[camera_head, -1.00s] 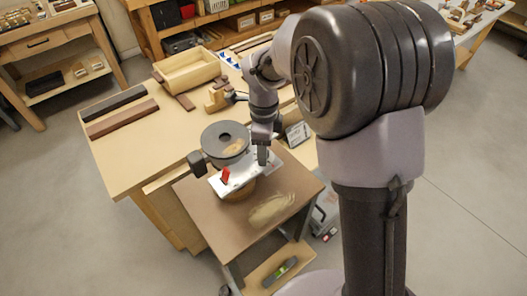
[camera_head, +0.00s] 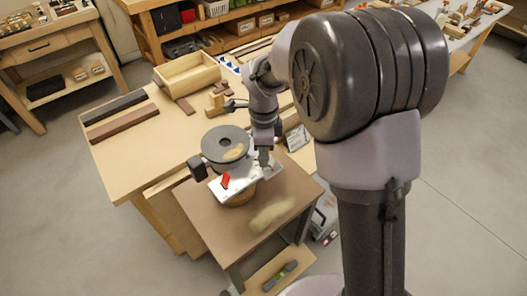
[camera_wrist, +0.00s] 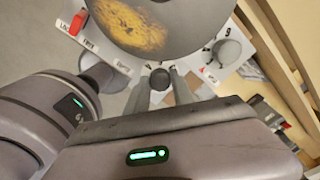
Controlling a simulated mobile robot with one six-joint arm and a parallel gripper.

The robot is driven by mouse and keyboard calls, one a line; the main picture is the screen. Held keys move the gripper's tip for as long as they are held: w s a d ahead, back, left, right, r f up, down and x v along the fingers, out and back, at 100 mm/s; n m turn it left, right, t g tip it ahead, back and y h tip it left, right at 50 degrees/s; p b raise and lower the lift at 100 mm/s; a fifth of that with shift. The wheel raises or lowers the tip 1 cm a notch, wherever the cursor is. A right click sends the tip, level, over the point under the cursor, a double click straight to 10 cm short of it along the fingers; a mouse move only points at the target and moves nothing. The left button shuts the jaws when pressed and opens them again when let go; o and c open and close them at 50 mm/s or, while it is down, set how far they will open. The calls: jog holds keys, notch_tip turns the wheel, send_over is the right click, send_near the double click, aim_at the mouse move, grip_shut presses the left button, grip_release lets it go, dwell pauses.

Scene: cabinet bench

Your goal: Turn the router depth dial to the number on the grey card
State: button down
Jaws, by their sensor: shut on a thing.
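The router (camera_head: 225,147) stands on a small brown table, with a round dark top and a white plate (camera_head: 215,188) carrying a red lever (camera_head: 226,180). In the wrist view the red lever (camera_wrist: 78,22) sits by small printed labels. My gripper (camera_head: 264,162) is at the plate's right end. In the wrist view my gripper (camera_wrist: 160,87) has its fingers around a small dark knob (camera_wrist: 160,78), with a mark like a 9 above it. A larger grey knob (camera_wrist: 228,50) with numbers around it is to the right. A greyish card (camera_head: 298,137) stands behind my gripper; its number is unreadable.
The workbench (camera_head: 150,150) behind holds a wooden tray (camera_head: 187,73), dark strips and a wooden block tool. A tan patch (camera_head: 272,213) lies on the front of the small table (camera_head: 225,222). A green level (camera_head: 280,275) lies on the shelf below.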

jog(key=n+p, duration=0.2)
jog(key=n, duration=0.3)
jog(key=shift+r, duration=0.15)
jog(key=n+p, duration=0.2)
jog(key=n, duration=0.2)
jog(key=shift+n, duration=0.4)
jog(key=n+p, duration=0.1)
jog(key=n, duration=0.3)
jog(key=shift+n+p, duration=0.3)
jog(key=shift+p, duration=0.05)
jog(key=shift+n+p, duration=0.7)
jog(key=shift+n, duration=1.5)
jog(key=c, duration=1.1)
grip_release()
